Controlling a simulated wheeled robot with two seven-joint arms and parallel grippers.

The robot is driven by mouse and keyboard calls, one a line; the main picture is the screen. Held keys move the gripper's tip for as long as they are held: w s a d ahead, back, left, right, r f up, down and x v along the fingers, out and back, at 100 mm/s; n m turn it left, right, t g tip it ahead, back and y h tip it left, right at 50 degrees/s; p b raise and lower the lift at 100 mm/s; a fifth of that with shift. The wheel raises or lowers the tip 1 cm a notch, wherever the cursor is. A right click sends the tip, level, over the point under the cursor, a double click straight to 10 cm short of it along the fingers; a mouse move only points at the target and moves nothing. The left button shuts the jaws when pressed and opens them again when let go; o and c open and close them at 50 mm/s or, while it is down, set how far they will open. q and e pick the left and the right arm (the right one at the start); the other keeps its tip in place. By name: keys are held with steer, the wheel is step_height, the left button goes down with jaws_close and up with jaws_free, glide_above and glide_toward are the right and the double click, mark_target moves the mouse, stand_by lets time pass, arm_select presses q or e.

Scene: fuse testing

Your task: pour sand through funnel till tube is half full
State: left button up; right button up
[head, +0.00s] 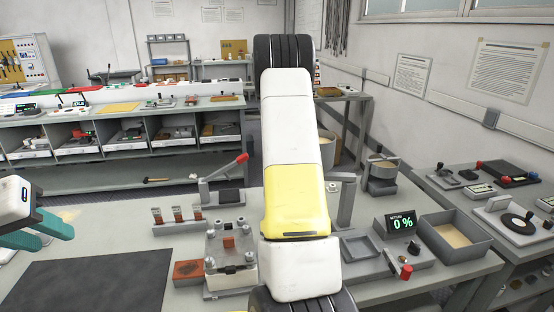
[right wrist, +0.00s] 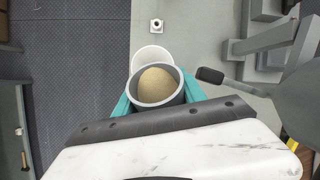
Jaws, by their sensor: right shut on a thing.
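In the right wrist view my right gripper (right wrist: 157,98) is shut on a grey cup (right wrist: 135,92) filled with tan sand (right wrist: 158,84). A white round thing (right wrist: 152,54) shows just beyond the cup's rim; I cannot tell if it is the funnel. In the head view my right arm crosses the middle and hides the cup and right gripper. My left gripper (head: 58,234) is at the left edge, its teal fingers apart and empty above the bench. The tube to be filled is not clearly visible.
A grey bin of sand (head: 455,234) stands at the right of the bench, with a shallow empty tray (head: 363,247) left of it. Several small red-brown vials (head: 178,214) and a clamped fixture (head: 231,257) stand left of my arm. A dark mat (head: 90,282) lies clear at front left.

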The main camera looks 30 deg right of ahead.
steer(key=shift+a+f+y, duration=0.15)
steer(key=shift+f+y, duration=0.25)
steer(key=shift+y, duration=0.3)
stand_by(1.2)
steer(key=shift+a+r+y, duration=0.1)
steer(key=shift+r+y, duration=0.1)
steer(key=shift+y, duration=0.4)
stand_by(1.2)
steer(key=shift+a+f+h, duration=0.1)
steer(key=shift+f+h, duration=0.15)
steer(key=shift+h, duration=0.45)
steer(key=shift+r+h, duration=0.45)
steer(key=shift+h, duration=0.05)
steer(key=shift+d, duration=0.45)
steer(key=shift+r+h, duration=0.15)
steer(key=shift+h, duration=0.15)
steer(key=shift+a+f+h, duration=0.3)
steer(key=shift+a+h, duration=0.1)
steer(key=shift+h, duration=0.7)
steer(key=shift+s+a+f+m+h, duration=0.1)
steer(key=shift+a+f+h, duration=0.35)
steer(key=shift+h, duration=0.7)
steer(key=shift+w+a+f+m+h, duration=0.1)
steer(key=shift+a+f+h, duration=0.2)
steer(key=shift+a+h, duration=0.6)
steer(key=shift+s+a+f+m+h, duration=0.1)
steer(key=shift+a+f+h, duration=0.25)
steer(key=shift+h, duration=1)
